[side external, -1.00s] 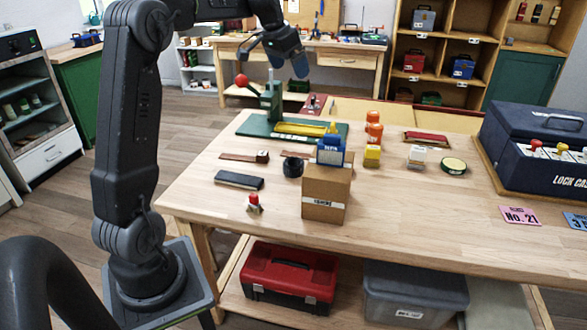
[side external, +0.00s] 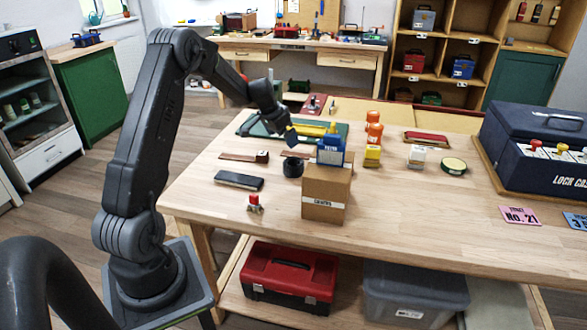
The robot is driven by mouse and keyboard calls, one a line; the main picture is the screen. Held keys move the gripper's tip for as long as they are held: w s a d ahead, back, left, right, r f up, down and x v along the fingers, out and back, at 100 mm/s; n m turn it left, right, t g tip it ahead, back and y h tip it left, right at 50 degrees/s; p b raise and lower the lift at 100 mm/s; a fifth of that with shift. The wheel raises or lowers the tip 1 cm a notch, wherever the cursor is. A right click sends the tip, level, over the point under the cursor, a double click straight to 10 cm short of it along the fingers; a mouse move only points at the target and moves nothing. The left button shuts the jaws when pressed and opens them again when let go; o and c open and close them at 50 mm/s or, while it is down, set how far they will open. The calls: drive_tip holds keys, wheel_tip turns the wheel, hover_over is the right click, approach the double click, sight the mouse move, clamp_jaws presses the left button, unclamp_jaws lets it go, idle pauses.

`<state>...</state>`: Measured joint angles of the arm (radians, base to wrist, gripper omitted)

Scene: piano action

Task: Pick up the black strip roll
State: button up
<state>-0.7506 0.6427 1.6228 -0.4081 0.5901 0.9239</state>
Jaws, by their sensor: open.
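The black strip roll (side external: 293,168) is a small dark round piece on the wooden table, just left of the cardboard box. My gripper (side external: 291,136) is above and behind it in the picture, with bluish fingertips pointing down. It is open and apart from the roll. The gap between the fingers is too small to make out.
A black flat block (side external: 239,180) and a red-topped piece (side external: 255,203) lie left. A green board (side external: 259,128) lies behind. The front table edge is clear.

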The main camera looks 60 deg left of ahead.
sight(295, 163)
drive_tip(key=x, duration=1.4)
drive_tip(key=shift+s+d, duration=0.1)
drive_tip(key=shift+d, duration=0.05)
drive_tip(key=shift+c, duration=0.3)
drive_tip(key=c, duration=0.8)
drive_tip(key=shift+r, duration=0.1)
